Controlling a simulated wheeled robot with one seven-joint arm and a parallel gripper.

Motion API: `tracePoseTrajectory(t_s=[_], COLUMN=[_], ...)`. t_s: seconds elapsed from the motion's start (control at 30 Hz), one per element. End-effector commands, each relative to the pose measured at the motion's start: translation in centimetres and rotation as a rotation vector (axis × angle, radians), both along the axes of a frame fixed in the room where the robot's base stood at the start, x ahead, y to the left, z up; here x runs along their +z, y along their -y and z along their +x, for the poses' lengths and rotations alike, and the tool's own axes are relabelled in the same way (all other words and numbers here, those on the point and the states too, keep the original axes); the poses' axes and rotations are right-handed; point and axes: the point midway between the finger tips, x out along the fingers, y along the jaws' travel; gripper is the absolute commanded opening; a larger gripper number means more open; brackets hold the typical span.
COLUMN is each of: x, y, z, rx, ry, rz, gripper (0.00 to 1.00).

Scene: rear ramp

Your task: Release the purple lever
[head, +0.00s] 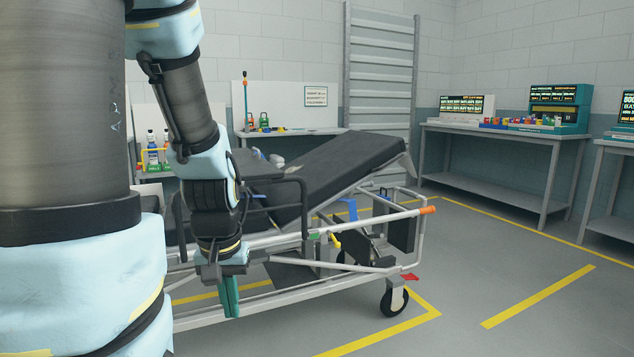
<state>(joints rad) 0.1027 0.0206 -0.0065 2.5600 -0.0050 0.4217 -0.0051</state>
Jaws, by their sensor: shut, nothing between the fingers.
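My gripper (230,300) hangs in front of the near side of a wheeled stretcher (384,264), left of the picture's middle. Its green fingers point down and are together, with nothing between them. I cannot make out a purple lever; my arm hides part of the stretcher. The stretcher has a dark mattress with its back section (345,165) raised to the right. A blue part (350,208) shows under the raised section. An orange grip (427,210) is at the rail's right end, and a red pedal (410,277) is by the front wheel.
A workbench (500,139) with coloured items stands at the back right, and another table (596,181) at the right edge. A wall ladder (380,80) stands behind the stretcher. The floor right of the stretcher is clear, with yellow lines (540,296).

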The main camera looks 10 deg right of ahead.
Motion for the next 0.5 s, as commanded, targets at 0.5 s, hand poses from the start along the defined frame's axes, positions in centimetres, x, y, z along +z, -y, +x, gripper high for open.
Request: tracePoseTrajectory(t_s=[0.5], x=[16.7], y=[0.0], z=[0.0], rx=[0.0], ry=[0.0], rz=[0.0], gripper=[0.0])
